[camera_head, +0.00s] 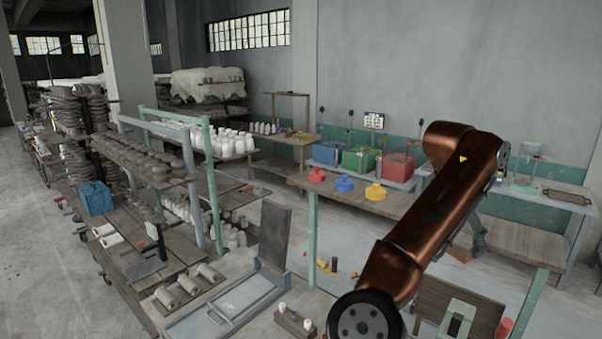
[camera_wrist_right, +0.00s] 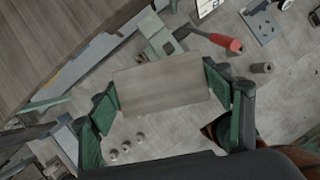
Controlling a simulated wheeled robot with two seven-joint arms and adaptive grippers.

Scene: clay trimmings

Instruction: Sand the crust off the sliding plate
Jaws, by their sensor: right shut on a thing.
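In the right wrist view, my right gripper (camera_wrist_right: 162,92) is shut on a flat, grey-brown rectangular block (camera_wrist_right: 160,82), with a green finger at each end of it. The block's underside is hidden. In the head view, my copper-coloured right arm reaches down across the right side, and its gripper cannot be made out there. My left gripper is not in view.
A dark board (camera_head: 273,236) stands upright behind the framed plate. A small wooden holder (camera_head: 293,322) with white pieces is beside it. In the wrist view, a red-handled tool (camera_wrist_right: 222,42) and several small cylinders (camera_wrist_right: 126,147) lie below. Racks of pots (camera_head: 150,165) fill the left.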

